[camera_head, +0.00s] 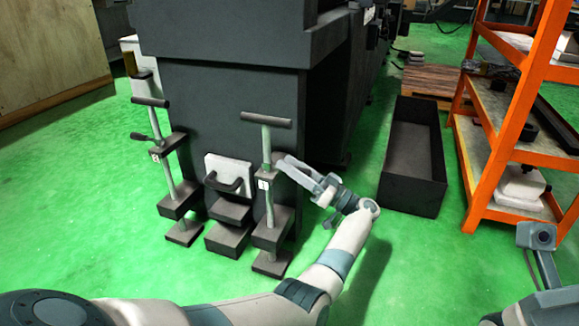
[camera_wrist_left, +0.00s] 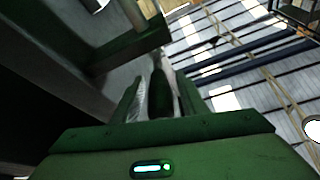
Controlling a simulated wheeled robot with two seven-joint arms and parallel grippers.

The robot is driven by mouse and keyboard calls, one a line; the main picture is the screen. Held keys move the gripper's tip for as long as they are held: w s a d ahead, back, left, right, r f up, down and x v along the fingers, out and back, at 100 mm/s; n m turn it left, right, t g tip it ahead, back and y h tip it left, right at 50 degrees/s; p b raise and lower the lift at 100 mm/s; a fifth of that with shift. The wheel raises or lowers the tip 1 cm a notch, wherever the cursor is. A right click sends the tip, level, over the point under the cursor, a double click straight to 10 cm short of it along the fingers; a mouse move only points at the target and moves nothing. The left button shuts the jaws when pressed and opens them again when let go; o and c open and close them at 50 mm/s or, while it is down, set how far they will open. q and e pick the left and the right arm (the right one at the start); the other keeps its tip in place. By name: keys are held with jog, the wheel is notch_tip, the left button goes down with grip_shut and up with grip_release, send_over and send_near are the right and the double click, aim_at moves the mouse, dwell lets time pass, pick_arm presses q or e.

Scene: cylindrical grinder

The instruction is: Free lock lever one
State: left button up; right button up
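Lock lever one is on the right-hand clamp post (camera_head: 268,150), which bears a label "1" and stands against the dark machine. Its handle is mostly hidden by my left gripper (camera_head: 289,168) in the head view. In the left wrist view a dark rod-like handle (camera_wrist_left: 160,92) stands between the two fingers of my left gripper (camera_wrist_left: 161,88). Narrow gaps show beside the rod, so the fingers look open around it.
A second clamp post (camera_head: 168,150), labelled "2", stands at left with its dark lever (camera_head: 141,137) sticking out. A white plate with a black handle (camera_head: 226,184) sits between the posts. A black open bin (camera_head: 413,192) and an orange shelf (camera_head: 508,130) stand right. Green floor is clear at left.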

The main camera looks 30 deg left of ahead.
pick_arm(q)
jog(key=shift+a+r, duration=0.1)
jog(key=shift+a, duration=0.2)
grip_shut()
